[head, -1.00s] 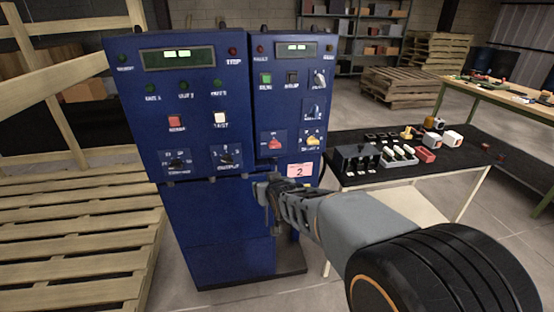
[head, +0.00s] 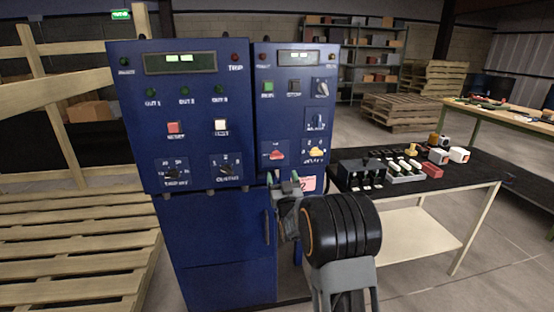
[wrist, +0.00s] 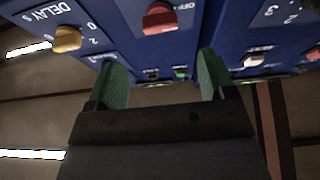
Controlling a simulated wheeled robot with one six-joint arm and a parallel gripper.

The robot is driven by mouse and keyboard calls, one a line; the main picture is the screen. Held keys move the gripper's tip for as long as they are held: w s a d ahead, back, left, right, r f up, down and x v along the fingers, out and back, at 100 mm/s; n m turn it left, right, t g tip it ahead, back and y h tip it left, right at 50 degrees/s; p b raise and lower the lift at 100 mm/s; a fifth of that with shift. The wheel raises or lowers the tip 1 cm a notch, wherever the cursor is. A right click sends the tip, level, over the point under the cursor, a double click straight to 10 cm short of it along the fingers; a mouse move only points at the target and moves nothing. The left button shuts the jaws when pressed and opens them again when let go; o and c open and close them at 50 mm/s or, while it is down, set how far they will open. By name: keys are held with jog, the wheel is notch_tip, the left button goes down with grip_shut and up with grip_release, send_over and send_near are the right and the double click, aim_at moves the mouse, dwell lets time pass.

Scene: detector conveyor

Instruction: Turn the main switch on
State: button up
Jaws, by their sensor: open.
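A red switch knob (head: 277,154) sits on a plate low on the right-hand blue cabinet (head: 262,110). In the wrist view the red knob (wrist: 160,18) is at the top middle, with lettering that looks like OFF to its right. The head view is too small to show its setting. My gripper (head: 283,177) is just below the knob in the head view, fingertips upward. In the wrist view my open gripper (wrist: 163,80) has its two green fingers apart and empty, with the knob beyond the gap, not between them.
A yellow DELAY knob (head: 316,153) is close to the right of the red one. A black-topped table (head: 460,168) with several small parts stands at right. Wooden pallets (head: 70,230) lie at left.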

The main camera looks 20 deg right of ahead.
aim_at(277, 158)
jog(key=p+x, duration=0.1)
jog(key=x, duration=0.8)
jog(key=shift+f, duration=0.1)
jog(key=c, duration=0.9)
